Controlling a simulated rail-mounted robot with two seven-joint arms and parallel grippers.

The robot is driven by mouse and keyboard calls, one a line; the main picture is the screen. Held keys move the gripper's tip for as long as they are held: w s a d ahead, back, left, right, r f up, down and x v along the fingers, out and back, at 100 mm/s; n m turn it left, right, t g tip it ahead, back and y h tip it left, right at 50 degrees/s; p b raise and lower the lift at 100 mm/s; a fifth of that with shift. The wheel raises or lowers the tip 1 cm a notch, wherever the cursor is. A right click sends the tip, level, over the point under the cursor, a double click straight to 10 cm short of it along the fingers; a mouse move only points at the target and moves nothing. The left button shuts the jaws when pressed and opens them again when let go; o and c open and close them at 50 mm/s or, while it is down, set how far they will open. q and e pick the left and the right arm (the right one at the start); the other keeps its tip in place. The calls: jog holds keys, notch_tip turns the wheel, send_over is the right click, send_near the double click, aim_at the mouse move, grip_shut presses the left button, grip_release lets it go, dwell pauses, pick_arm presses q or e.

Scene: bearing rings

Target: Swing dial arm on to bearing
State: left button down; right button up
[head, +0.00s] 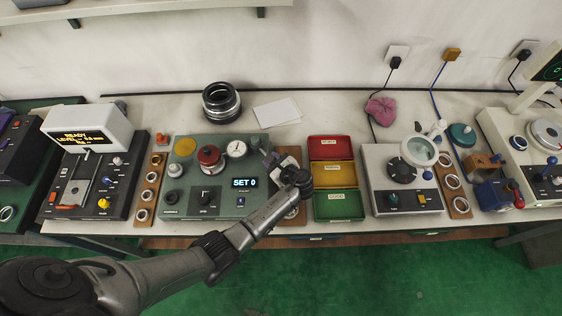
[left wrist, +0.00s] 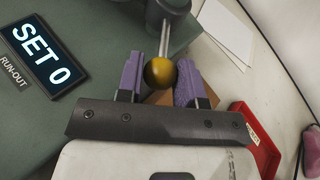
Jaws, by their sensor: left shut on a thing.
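The green-grey run-out tester (head: 222,205) stands on the bench with its display (head: 244,183) reading SET 0, which also shows in the left wrist view (left wrist: 40,52). On its top are a red-topped round spindle (head: 209,157) and a white dial gauge (head: 236,149); I cannot make out a bearing there. My left gripper (head: 270,157) is at the tester's right back edge. In the left wrist view, its purple fingers (left wrist: 161,80) are shut on a yellow ball knob (left wrist: 160,72) at the end of a metal rod from a grey post (left wrist: 166,12). My right gripper is not in view.
Red, yellow and green bins (head: 338,177) stand right of my left gripper. A wooden strip with rings (head: 148,193) lies left of the tester. A dark ring stack (head: 221,103) and white paper (head: 277,113) are behind. Another instrument (head: 400,180) stands beyond the bins.

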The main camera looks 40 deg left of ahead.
pick_arm(q)
jog(key=shift+f, duration=0.1)
dwell(0.4)
jog(key=c, duration=0.8)
grip_release()
jog(key=shift+w, duration=0.15)
jog(key=p+v, duration=0.1)
jog(key=v, duration=1.3)
jog(key=shift+a, duration=0.1)
